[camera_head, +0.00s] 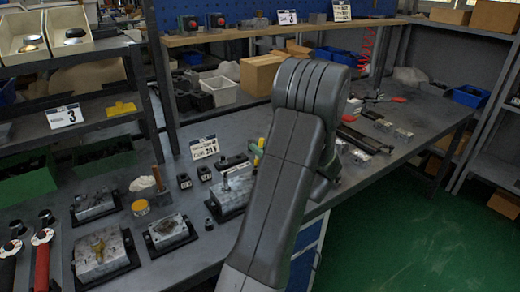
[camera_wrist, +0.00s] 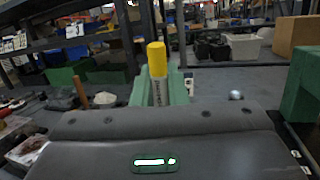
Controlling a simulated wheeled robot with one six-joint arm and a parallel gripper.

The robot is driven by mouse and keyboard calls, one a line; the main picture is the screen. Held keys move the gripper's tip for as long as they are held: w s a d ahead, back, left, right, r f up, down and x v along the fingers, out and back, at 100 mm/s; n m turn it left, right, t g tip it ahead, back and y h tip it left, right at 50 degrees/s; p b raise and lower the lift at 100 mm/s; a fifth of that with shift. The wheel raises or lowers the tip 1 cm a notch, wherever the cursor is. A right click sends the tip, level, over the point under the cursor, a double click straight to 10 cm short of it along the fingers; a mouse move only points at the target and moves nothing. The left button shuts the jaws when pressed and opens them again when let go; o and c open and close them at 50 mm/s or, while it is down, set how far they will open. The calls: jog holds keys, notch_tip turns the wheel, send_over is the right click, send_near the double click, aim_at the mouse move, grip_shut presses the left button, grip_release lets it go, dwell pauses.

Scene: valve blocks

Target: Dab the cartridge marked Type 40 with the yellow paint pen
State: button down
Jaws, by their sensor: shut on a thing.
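The yellow paint pen (camera_wrist: 157,62) stands upright between the green fingers of my gripper (camera_wrist: 160,90) in the wrist view, with its yellow end up and a pale printed barrel below. In the head view my arm hides most of the gripper; a bit of yellow and green (camera_head: 257,152) shows at its left edge. Small dark blocks with pale tops, one at the left (camera_head: 184,181) and one beside it (camera_head: 204,173), stand on the bench left of the gripper. They may be the cartridges; their markings are too small to read. The pen's lower end is hidden.
Metal valve blocks on dark plates, one large (camera_head: 101,252) and one smaller (camera_head: 168,231), lie on the near bench. A yellow-lidded pot (camera_head: 140,207) and a label card (camera_head: 204,147) stand nearby. A cardboard box (camera_head: 261,75) and grey bin (camera_head: 219,90) are behind.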

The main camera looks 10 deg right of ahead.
jog(key=shift+f+b, duration=0.35)
jog(key=shift+f, duration=0.3)
dwell(1.1)
jog(key=shift+r+p, duration=2.65)
jog(key=shift+r, duration=1)
jog(key=shift+f, duration=0.1)
